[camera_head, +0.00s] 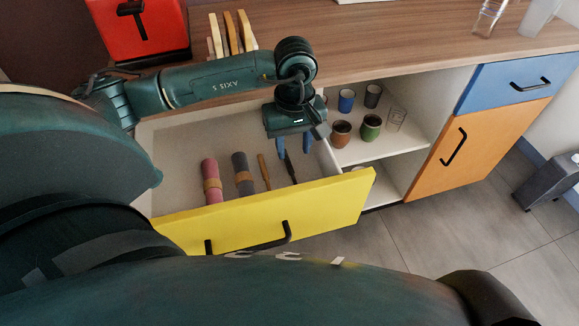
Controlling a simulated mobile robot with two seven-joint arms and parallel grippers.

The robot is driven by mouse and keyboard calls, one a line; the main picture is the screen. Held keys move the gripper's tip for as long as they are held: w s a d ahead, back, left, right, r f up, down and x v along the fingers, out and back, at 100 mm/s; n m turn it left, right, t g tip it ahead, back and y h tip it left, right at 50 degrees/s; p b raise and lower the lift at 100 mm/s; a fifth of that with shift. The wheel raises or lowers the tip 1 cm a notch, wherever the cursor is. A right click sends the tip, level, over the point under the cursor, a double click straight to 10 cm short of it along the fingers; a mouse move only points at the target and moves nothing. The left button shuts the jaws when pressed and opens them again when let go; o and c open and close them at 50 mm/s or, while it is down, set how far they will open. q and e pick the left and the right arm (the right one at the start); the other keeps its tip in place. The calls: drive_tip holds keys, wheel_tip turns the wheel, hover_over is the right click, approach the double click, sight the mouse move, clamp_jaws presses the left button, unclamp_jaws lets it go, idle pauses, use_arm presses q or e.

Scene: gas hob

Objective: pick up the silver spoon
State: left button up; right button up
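My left gripper (294,152) points down over the right back part of the open yellow-fronted drawer (290,212). Its two blue fingers stand apart and I see nothing between them. A thin dark utensil (291,172) lies in the drawer just below the fingers; its upper end is partly hidden by them. Beside it lies a thin brown wooden-looking utensil (264,171). I cannot make out a clearly silver spoon. My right gripper is not in view.
A pink roll (211,180) and a grey roll (242,173) lie in the drawer's middle. The open shelf to the right holds several cups (341,133). The wooden counter (400,40) is behind, with a red appliance (140,30) and a rack of boards (231,34).

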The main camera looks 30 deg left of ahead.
use_arm(q)
wheel_tip(320, 180, down, 8)
drive_tip(key=shift+s+r, duration=0.1)
drive_tip(key=shift+r, duration=0.1)
drive_tip(key=shift+c, duration=0.2)
clamp_jaws()
idle(0.3)
